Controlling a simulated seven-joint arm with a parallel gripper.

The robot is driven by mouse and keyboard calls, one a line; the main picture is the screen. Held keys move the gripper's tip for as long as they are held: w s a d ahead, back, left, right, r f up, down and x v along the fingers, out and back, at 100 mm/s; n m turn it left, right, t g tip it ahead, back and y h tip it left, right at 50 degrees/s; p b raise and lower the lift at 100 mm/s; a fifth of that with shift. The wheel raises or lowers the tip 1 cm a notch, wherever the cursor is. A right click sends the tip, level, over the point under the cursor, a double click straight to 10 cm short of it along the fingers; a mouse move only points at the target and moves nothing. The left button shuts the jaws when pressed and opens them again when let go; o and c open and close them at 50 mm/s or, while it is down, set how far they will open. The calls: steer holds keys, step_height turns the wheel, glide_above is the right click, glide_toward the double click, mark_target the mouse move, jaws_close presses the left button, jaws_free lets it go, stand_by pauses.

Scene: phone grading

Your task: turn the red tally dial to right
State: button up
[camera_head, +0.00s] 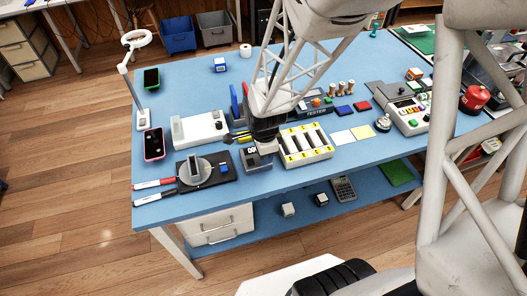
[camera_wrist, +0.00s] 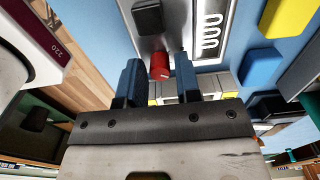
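The red tally dial (camera_wrist: 159,66) is a small red knob on a grey panel, below a black block, in the wrist view. My gripper (camera_wrist: 157,61) has its two blue fingers apart, one on each side of the dial, with visible gaps. I cannot tell how deep the fingertips reach around it. In the head view my gripper (camera_head: 268,145) is low over the front middle of the blue table, beside a small grey device with a dark display (camera_head: 251,160). The dial cannot be made out in the head view.
A white tray with yellow-marked slots (camera_head: 306,146) stands close to the right of my gripper. A round plate on a black base (camera_head: 202,170) and a white box (camera_head: 199,130) are to the left. A pink-edged phone (camera_head: 154,145) lies farther left. The blue table's left rear is mostly clear.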

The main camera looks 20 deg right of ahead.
steer(key=shift+r, duration=3.9)
steer(key=shift+s+r+n, duration=0.15)
steer(key=shift+r+n, duration=0.15)
steer(key=shift+r, duration=0.2)
steer(key=s+d+r+n+t, duration=0.1)
steer(key=s+r+n+t, duration=0.1)
steer(key=s+r+n, duration=1.3)
steer(key=shift+d+r+n+t, duration=0.3)
steer(key=shift+r+n, duration=0.8)
steer(key=shift+r, duration=1.05)
steer(key=shift+c, duration=0.5)
